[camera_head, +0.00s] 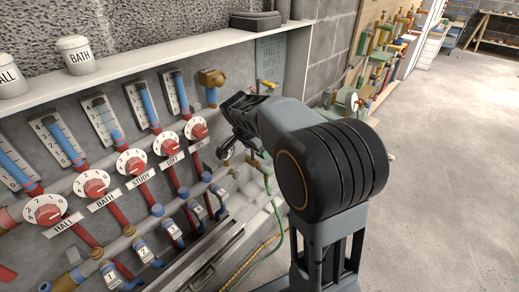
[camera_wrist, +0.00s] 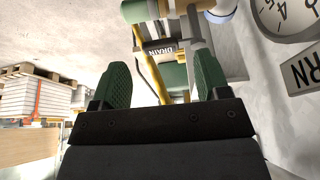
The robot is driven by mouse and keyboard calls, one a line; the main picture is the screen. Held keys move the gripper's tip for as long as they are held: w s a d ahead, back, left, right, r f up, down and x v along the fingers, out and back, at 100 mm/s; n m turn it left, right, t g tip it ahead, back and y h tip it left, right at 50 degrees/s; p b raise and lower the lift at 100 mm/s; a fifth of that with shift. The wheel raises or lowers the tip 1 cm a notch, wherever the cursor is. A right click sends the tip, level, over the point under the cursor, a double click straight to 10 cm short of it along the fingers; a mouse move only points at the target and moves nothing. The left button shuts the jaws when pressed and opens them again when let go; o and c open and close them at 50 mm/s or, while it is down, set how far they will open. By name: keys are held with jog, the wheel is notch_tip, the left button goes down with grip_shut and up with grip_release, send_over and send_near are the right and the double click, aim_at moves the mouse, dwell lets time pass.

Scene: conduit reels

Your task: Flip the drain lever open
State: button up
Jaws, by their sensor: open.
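In the wrist view, a dark tag reading DRAIN (camera_wrist: 159,50) sits on the valve, between and beyond my fingers. A slim yellow bar (camera_wrist: 150,72), which looks like the drain lever, runs down beside the tag. I cannot tell its exact end or joint. My gripper (camera_wrist: 162,78) is open, with one green pad on each side of the tag and bar, and nothing is clearly held. In the head view, my gripper end (camera_head: 240,104) is by the right end of the pipe panel. My arm hides much of that area, and I cannot make out the drain lever there.
In the head view, red dials (camera_head: 131,162) and blue-handled valves (camera_head: 172,233) line the panel. The floor (camera_head: 450,180) at the right is clear.

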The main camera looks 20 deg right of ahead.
jog(key=p+v, duration=0.3)
jog(key=v, duration=0.8)
jog(key=shift+r, duration=0.15)
jog(key=s+a+r+n+t+y+p, duration=0.1)
jog(key=s+r+n+p, duration=0.5)
jog(key=p, duration=0.7)
jog(key=s+a+r+n+y+p, duration=0.1)
jog(key=s+r+n+y+p, duration=0.2)
jog(key=s+r+n+p, duration=0.4)
jog(key=s+r+p, duration=0.4)
jog(key=r+p, duration=0.2)
jog(key=p, duration=0.1)
jog(key=shift+a+r+t, duration=0.25)
jog(key=shift+a+t, duration=0.15)
jog(key=shift+s, duration=0.1)
jog(key=shift+c, duration=0.3)
